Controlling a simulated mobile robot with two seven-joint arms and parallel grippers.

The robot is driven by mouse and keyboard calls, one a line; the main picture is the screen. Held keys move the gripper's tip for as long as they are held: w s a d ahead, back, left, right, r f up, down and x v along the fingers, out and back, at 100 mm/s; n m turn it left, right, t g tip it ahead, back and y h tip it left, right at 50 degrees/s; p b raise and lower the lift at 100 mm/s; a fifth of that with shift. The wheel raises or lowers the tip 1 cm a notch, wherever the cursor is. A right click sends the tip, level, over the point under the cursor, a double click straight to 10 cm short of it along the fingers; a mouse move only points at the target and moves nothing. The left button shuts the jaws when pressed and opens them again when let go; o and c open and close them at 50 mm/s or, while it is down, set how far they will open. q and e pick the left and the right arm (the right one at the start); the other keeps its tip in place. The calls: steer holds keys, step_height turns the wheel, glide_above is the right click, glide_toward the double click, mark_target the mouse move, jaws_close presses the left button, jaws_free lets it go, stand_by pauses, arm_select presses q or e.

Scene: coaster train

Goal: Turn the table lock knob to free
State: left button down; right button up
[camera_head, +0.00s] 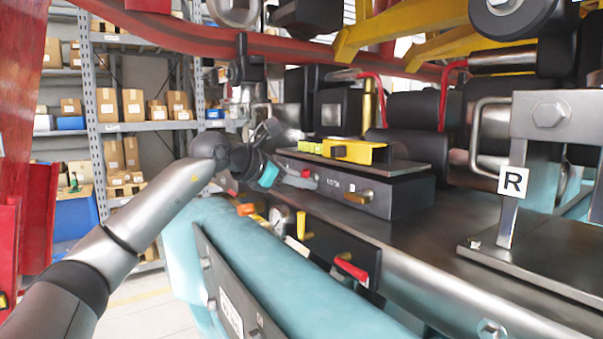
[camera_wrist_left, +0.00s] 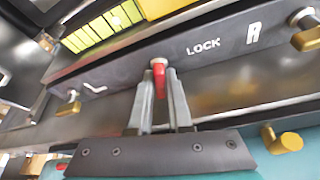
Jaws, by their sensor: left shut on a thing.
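The table lock knob (camera_wrist_left: 158,66) is a small red knob on the dark control box (camera_head: 400,196), left of the word LOCK in the left wrist view. My left gripper (camera_wrist_left: 160,84) is shut on it, with one finger on each side of the red part. In the head view the left gripper (camera_head: 299,178) reaches the left end of the box front, and its fingers mostly hide the knob. The knob's exact angle is hard to tell. My right gripper is not in view.
Brass knobs flank the lock knob at the L (camera_wrist_left: 69,107) and R (camera_wrist_left: 306,38) marks. A yellow block (camera_head: 355,151) and green-yellow pieces lie on top. A red-handled lever (camera_head: 350,268) sits below. A teal padded tube (camera_head: 270,258) runs along the front. Shelves stand behind.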

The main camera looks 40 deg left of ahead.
arm_select(q)
steer(key=shift+r+n+h+p, duration=0.4)
steer(key=shift+n+h+p, duration=0.45)
steer(key=shift+n, duration=0.25)
steer(key=c, duration=1.2)
jaws_free()
steer(key=shift+c, duration=0.2)
steer(key=o, duration=0.3)
steer(key=shift+w+f, duration=0.1)
steer(key=shift+w, duration=0.05)
steer(key=shift+o, duration=0.3)
steer(key=shift+f, duration=0.1)
